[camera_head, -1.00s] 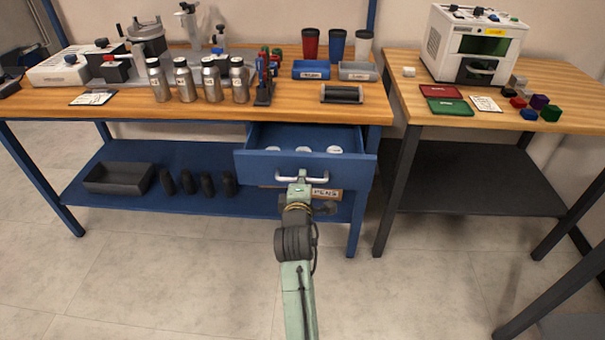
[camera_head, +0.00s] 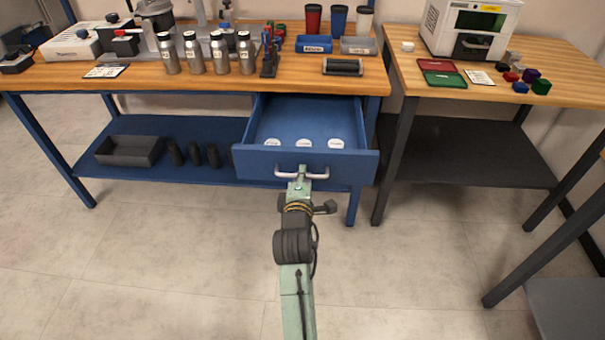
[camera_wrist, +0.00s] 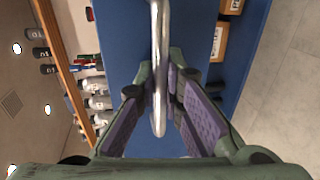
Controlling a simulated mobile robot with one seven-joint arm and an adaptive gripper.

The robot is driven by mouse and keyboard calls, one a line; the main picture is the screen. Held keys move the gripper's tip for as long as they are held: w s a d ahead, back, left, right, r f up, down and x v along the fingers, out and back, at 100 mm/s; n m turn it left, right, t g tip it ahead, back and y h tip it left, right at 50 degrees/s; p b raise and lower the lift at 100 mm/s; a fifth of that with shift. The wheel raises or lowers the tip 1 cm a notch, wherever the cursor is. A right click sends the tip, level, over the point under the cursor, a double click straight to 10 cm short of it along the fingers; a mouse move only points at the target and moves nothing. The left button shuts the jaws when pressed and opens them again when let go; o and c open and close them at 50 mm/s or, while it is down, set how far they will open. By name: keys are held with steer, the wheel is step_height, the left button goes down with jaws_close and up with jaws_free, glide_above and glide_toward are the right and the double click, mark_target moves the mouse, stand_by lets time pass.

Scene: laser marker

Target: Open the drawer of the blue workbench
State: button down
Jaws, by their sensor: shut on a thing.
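The blue drawer (camera_head: 255,165) of the blue workbench (camera_head: 200,82) stands pulled well out, and white round discs (camera_head: 304,144) show on its floor. The drawer's silver bar handle (camera_head: 283,174) is on its front; it also shows in the wrist view (camera_wrist: 158,70), running between the purple finger pads. My gripper (camera_head: 301,176) is at the middle of the handle, shut on it. In the wrist view my gripper's fingers (camera_wrist: 165,100) stand on both sides of the bar. The fingertips' exact contact is partly hidden by the bar.
Bottles (camera_head: 195,54) and a dark roller-like item (camera_head: 342,66) stand on the benchtop. The lower shelf holds a dark tray (camera_head: 128,151) and several dark bottles. A second table (camera_head: 560,92) stands to the right. The floor (camera_head: 180,270) in front is clear.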

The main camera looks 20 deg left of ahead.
steer(key=c, duration=1.7)
jaws_free()
